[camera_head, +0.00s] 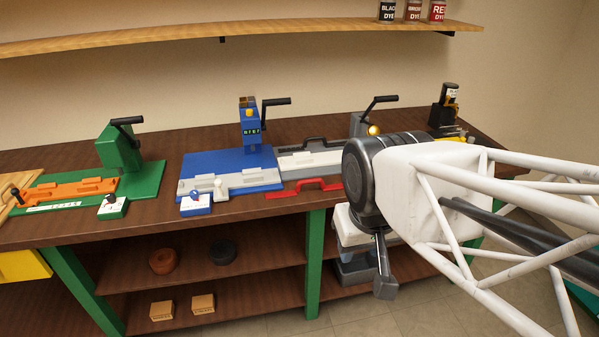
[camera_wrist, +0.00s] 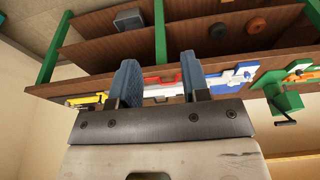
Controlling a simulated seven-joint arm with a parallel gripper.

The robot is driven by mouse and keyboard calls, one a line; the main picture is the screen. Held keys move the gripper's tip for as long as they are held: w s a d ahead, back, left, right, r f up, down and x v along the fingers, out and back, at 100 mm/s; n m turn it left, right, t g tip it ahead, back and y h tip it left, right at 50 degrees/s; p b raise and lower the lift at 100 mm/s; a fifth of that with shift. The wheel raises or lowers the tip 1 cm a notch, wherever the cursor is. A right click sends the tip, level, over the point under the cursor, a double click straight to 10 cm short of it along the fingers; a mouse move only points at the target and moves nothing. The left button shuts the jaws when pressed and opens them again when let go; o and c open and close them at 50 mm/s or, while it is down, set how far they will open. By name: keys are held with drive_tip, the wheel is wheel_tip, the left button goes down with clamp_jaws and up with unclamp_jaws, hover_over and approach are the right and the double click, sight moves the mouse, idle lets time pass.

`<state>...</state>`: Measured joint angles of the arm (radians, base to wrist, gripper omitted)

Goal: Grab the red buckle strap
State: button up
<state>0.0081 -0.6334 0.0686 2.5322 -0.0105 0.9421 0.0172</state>
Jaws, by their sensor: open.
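The red buckle strap (camera_head: 303,187) lies flat along the front edge of the workbench, just right of the blue press station. Its right end reaches close to my arm in the head view. In the wrist view, which looks upside down, a red part of the strap (camera_wrist: 154,79) shows between the fingers in the background. My gripper (camera_head: 385,287) hangs in front of the bench, to the right of the strap and lower than the bench top. Its two fingers also show in the wrist view (camera_wrist: 158,72), apart with nothing between them. The strap is not touched.
The bench (camera_head: 245,212) holds a green press (camera_head: 120,148), a blue press (camera_head: 249,125) and a grey station (camera_head: 318,160) behind the strap. A lower shelf (camera_head: 235,285) holds rolls and small boxes. Open space lies before the bench.

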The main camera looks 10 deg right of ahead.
drive_tip(key=shift+o, duration=0.6)
drive_tip(key=w+d+f+n+t, duration=0.2)
drive_tip(key=w+f+n, duration=0.1)
drive_tip(key=w, duration=0.7)
drive_tip(key=w+d+f+n+t, duration=0.2)
drive_tip(key=w+d+n+t, duration=0.15)
drive_tip(key=w, duration=0.55)
drive_tip(key=w+d+f+n+t, duration=0.1)
drive_tip(key=w+f+n+t, duration=0.2)
drive_tip(key=w, duration=0.7)
drive_tip(key=w+d+f+n+t+y, duration=0.1)
drive_tip(key=w+f+n+t+y, duration=0.1)
drive_tip(key=w+f+n, duration=0.6)
drive_tip(key=n+t+y, duration=0.2)
drive_tip(key=n+y, duration=0.1)
drive_tip(key=n, duration=0.1)
approach(313, 182)
drive_tip(key=x, duration=0.3)
drive_tip(key=shift+w, duration=0.15)
drive_tip(key=shift+x, duration=1.2)
